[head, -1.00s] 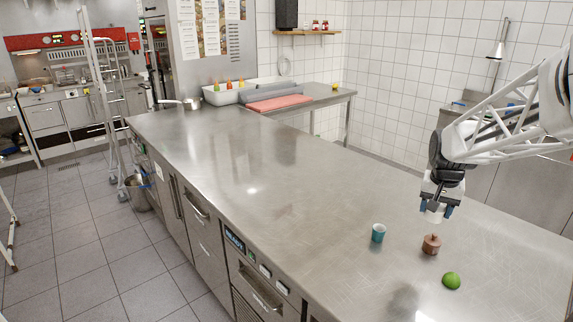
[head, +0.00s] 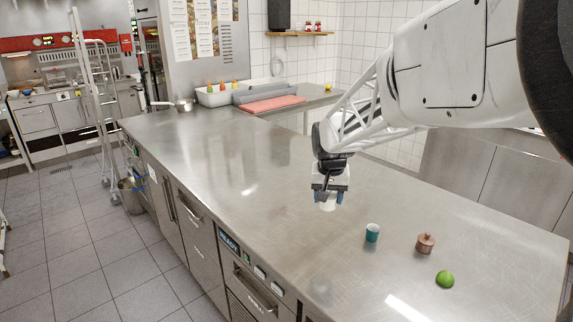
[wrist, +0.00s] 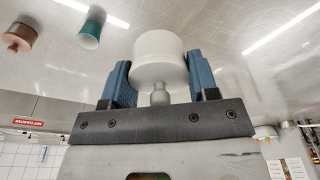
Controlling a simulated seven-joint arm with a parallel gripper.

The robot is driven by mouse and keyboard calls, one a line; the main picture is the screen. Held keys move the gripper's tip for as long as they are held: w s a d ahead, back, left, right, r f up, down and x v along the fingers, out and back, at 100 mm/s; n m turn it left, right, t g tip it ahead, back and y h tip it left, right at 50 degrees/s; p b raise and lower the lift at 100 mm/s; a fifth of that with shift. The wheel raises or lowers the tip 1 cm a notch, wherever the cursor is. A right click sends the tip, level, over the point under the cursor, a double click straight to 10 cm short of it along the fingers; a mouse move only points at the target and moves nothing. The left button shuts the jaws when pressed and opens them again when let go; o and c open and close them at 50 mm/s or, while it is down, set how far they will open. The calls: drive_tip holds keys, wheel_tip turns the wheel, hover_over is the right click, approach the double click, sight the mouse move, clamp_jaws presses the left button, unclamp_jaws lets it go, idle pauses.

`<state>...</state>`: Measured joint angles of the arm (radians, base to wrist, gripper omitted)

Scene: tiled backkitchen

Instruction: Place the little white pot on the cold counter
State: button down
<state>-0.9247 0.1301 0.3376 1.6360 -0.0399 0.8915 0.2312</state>
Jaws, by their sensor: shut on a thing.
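The little white pot (wrist: 158,52) is between the two blue fingers of my gripper (wrist: 160,82) in the wrist view. In the head view the pot (head: 327,206) hangs just under my gripper (head: 328,194), which is shut on it. The pot is over the steel counter (head: 260,230), left of a teal cup. Whether its base touches the counter is hard to tell; it looks slightly above it.
A teal cup (head: 372,233), a brown lidded pot (head: 425,243) and a green lime (head: 445,279) stand on the counter to the right. A saucepan (head: 184,104), a white bin (head: 217,97) and a red board (head: 272,104) are farther back. The counter's middle is clear.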

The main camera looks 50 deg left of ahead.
drive_tip(key=s+a, duration=0.4)
hover_over(305, 245)
wheel_tip(305, 245, down, 7)
drive_tip(key=shift+d+r+n, duration=0.15)
drive_tip(key=shift+d+n, duration=0.05)
drive_tip(key=shift+n, duration=0.2)
drive_tip(key=shift+s, duration=0.1)
drive_tip(key=shift+f, duration=2)
drive_tip(key=shift+f, duration=0.1)
drive_tip(key=shift+f, duration=1.9)
drive_tip(key=shift+f, duration=0.1)
drive_tip(key=shift+c, duration=1.9)
unclamp_jaws()
